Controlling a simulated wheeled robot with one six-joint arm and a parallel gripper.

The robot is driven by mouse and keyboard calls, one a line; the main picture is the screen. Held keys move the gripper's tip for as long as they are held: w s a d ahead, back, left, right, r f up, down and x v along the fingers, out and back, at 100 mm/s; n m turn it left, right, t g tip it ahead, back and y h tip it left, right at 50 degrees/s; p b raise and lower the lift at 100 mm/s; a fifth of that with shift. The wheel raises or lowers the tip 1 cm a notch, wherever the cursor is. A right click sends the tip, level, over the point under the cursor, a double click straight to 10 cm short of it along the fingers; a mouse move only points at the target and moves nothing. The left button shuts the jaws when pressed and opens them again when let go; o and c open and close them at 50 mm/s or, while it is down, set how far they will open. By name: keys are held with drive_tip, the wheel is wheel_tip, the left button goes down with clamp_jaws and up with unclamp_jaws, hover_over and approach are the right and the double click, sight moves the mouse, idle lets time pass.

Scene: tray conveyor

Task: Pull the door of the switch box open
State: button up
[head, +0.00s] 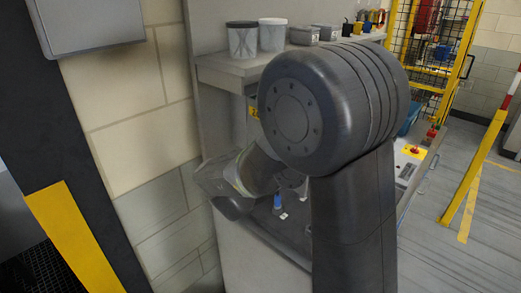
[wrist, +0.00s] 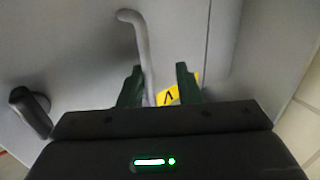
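In the wrist view the grey door of the switch box (wrist: 70,45) fills most of the picture. A pale grey bent bar handle (wrist: 143,45) runs down it, its lower end between my fingers. My gripper (wrist: 159,78) is open, with one dark green finger on each side of the handle. The handle is closer to the left finger; I cannot tell if they touch. A yellow warning label (wrist: 168,97) lies behind the fingers. A black knob (wrist: 30,108) sits at the left. A straight seam runs right of the handle. In the head view my arm hides the gripper.
In the head view a shelf (head: 222,70) holds two tubs (head: 242,40) and small metal boxes (head: 304,35). A grey cabinet (head: 90,22) hangs at upper left beside a brick wall (head: 130,90). Yellow barriers (head: 474,170) stand right; the floor there has free room.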

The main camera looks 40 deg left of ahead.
drive_tip(key=b+v, duration=0.3)
drive_tip(key=v, duration=1.1)
drive_tip(key=shift+d, duration=0.2)
drive_tip(key=shift+w+a+r, duration=0.1)
drive_tip(key=shift+r, duration=0.05)
drive_tip(key=p+x, duration=0.3)
drive_tip(key=x, duration=1)
drive_tip(key=shift+w, duration=0.35)
